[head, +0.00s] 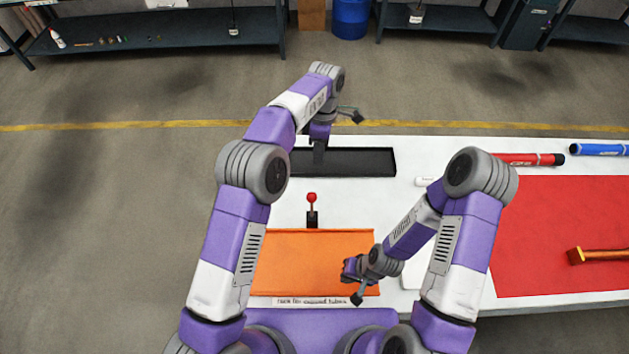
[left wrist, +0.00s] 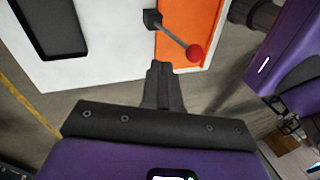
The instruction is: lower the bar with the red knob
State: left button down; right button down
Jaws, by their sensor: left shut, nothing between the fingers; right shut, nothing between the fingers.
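The red knob (head: 311,198) tops a short thin bar that stands up from a small black base (head: 312,220) at the far edge of the orange panel (head: 285,262). In the left wrist view the knob (left wrist: 194,52) and its grey bar (left wrist: 174,36) are clear of my fingers, just beyond the tips. My left gripper (head: 318,152) is shut and empty, pointing down over the black tray, beyond the knob; its closed fingers show in the left wrist view (left wrist: 162,72). My right gripper (head: 349,271) is over the orange panel's right side, its fingertips mostly hidden.
The black tray (head: 375,172) lies at the back of the white table (head: 400,150). A red mat (head: 560,220) with an orange-handled tool (head: 600,255) is at the right. A red tube (head: 530,159) and a blue tube (head: 598,149) lie behind it.

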jog(key=shift+f, duration=0.15)
pick_arm(q)
jog(key=s+a+f, duration=0.1)
jog(key=s+f, duration=0.4)
jog(key=shift+s, duration=0.1)
jog(key=shift+f, duration=0.1)
dwell(0.4)
